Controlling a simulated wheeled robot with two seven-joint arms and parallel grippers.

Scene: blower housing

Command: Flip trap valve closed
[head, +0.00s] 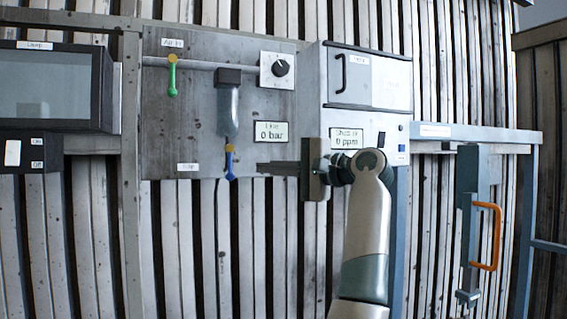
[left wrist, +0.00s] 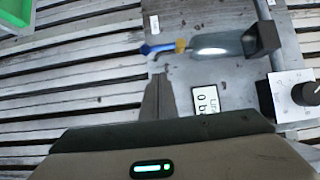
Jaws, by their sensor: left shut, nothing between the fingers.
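The trap valve (head: 230,163) hangs under a clear bowl (head: 228,110) on the grey panel. It has a yellow body and a blue lever that points straight down, in line with the bowl. In the left wrist view the valve (left wrist: 162,47) lies just beyond my fingertips, with the bowl (left wrist: 215,45) to its right. My left gripper (head: 262,166) is shut and empty, pointing left, a little right of the valve. Its fingers also show in the left wrist view (left wrist: 158,82), with a visible gap to the lever.
A green-handled air valve (head: 172,75) and a dial (head: 278,69) are higher on the panel. The line display (head: 271,132) reads 0 bar, just above my fingers. A white cabinet (head: 368,85) stands to the right, and an orange handle (head: 487,236) farther right.

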